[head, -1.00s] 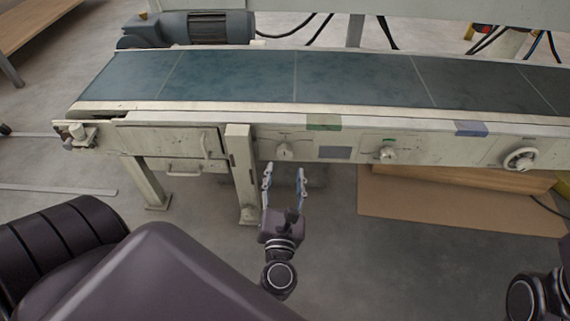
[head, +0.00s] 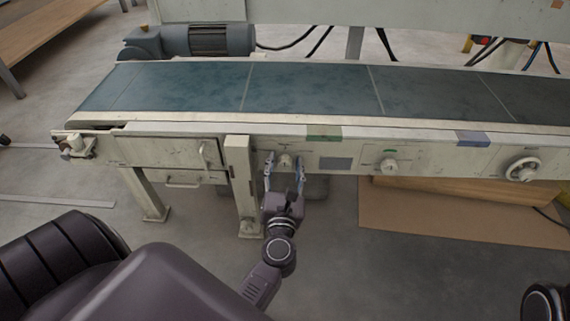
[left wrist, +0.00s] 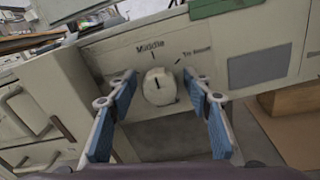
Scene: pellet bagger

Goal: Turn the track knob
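The track knob (head: 285,161) is a small white round knob on the front panel of the conveyor. In the left wrist view the knob (left wrist: 159,86) has a dark pointer mark, with the label "Middle" above it and another label to its upper right. My left gripper (head: 284,170) is open in front of the knob. In the left wrist view its blue-padded fingers (left wrist: 163,103) stand apart on either side of the knob, with a gap on both sides. My right gripper is not in view; a part of my right arm shows at the lower right of the head view.
A second knob (head: 389,166) and a handwheel (head: 523,169) sit farther right on the panel. The conveyor belt (head: 310,88) runs above. Open floor lies in front.

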